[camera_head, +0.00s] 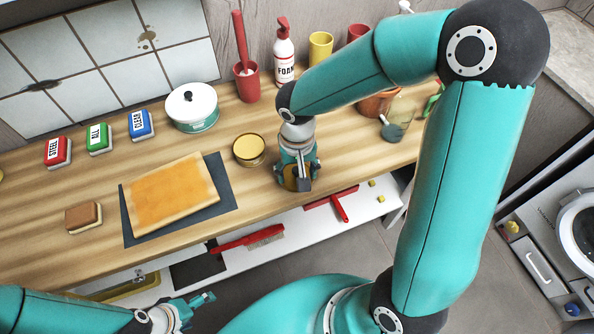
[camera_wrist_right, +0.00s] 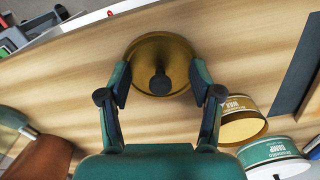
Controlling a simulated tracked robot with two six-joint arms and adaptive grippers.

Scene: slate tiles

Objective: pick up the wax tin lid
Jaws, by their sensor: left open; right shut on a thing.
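The wax tin lid (camera_wrist_right: 148,52) is a round gold-brown disc with a dark knob, seen between my right gripper's fingers in the right wrist view. My right gripper (camera_wrist_right: 160,80) is shut on it, one finger at each side of its rim. In the head view my right gripper (camera_head: 297,184) is near the counter's front edge and hides much of the lid (camera_head: 285,181). I cannot tell whether the lid touches the counter. The open gold wax tin (camera_head: 249,150) stands just left of it. My left gripper (camera_head: 192,308) is open and empty, low in front of the counter.
Red, green and blue boxes stand at the back left. A red-handled brush (camera_head: 248,241) lies below the counter.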

